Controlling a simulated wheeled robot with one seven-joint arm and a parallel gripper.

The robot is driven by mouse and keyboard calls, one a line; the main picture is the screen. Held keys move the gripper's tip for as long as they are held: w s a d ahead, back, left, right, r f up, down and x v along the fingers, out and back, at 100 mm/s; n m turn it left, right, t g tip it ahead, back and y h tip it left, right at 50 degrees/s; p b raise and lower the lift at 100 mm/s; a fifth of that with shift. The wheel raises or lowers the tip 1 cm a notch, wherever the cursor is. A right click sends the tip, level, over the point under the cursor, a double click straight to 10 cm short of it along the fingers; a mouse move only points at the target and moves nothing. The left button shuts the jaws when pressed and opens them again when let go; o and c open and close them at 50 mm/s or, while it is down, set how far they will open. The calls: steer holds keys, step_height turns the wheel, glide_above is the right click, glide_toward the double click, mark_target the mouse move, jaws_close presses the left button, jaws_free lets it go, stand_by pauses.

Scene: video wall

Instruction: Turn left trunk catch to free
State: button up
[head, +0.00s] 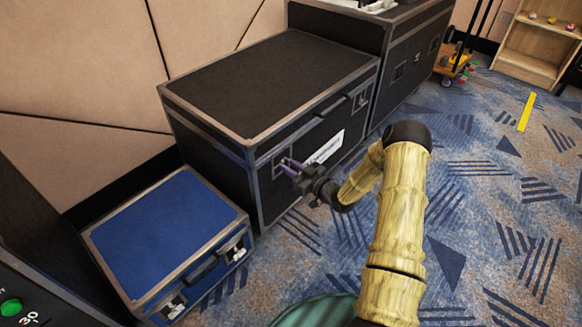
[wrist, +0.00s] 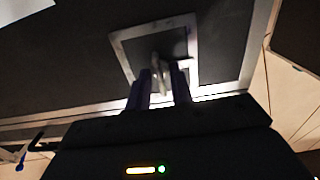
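The black trunk (head: 262,85) with metal edges stands by the wall, its front facing right and toward me. Its left catch (wrist: 158,72) is a small pale lever in a recessed square plate with a metal frame (wrist: 122,50). In the head view, my gripper (head: 288,165) is at the left end of the trunk's front and mostly covers that catch. In the wrist view, my gripper's two dark fingers (wrist: 160,88) stand apart, with the lever between or just beyond their tips. I see a gap between the fingers; contact with the lever is unclear. The right catch (head: 361,100) is uncovered.
Another black case (head: 412,60) stands behind. A white label (head: 325,147) is on the trunk's front.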

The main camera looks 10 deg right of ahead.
steer(key=shift+o, duration=0.5)
steer(key=p+v, duration=0.5)
steer(key=v, duration=1.2)
steer(key=shift+s+d, duration=0.15)
